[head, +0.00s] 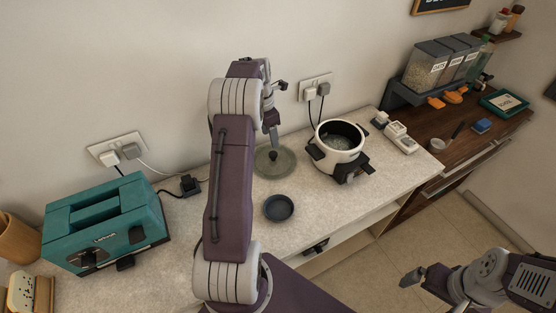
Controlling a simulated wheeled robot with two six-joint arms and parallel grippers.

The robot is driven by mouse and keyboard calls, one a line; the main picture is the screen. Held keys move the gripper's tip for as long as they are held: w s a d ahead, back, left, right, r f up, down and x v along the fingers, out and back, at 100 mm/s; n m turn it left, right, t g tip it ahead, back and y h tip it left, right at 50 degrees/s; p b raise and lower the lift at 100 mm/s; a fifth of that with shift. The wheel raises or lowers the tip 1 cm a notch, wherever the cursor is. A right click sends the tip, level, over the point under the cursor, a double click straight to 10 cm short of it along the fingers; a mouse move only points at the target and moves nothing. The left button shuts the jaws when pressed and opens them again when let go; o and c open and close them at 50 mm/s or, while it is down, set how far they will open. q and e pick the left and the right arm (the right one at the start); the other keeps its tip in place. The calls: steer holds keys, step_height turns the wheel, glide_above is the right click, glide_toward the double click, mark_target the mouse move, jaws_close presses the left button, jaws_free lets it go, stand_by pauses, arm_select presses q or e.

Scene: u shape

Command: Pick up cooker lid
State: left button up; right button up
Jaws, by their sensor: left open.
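The cooker lid (275,165) is a round, greyish glass disc with a dark knob. It lies flat on the counter, left of the white cooker (341,152), whose top is open. My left gripper (274,138) is open and points down just above the lid's knob, seemingly apart from it. My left arm stands in front of the counter and covers the area left of the lid. My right gripper (412,277) is low at the right, over the floor and away from the counter; its jaws are too small to read.
A small dark dish (279,207) sits in front of the lid. A teal toaster-like appliance (104,231) stands at the left. A white block-like item (399,138) lies right of the cooker. Cords hang from wall sockets. The counter's front edge is clear near the dish.

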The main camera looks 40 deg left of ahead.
mark_target(273, 154)
arm_select(q)
steer(key=shift+f, duration=0.1)
step_height(273, 154, down, 3)
steer(key=shift+f+p, duration=0.15)
steer(key=shift+p, duration=0.15)
steer(key=shift+w+f, duration=0.1)
steer(key=shift+f, duration=0.05)
steer(key=f, duration=0.3)
steer(key=f+p, duration=0.1)
steer(key=shift+w+d+f, duration=0.2)
steer(key=shift+d+f, duration=0.05)
steer(key=shift+d, duration=0.1)
steer(key=shift+w+a+f, duration=0.1)
steer(key=shift+f, duration=0.2)
jaws_close()
stand_by(0.6)
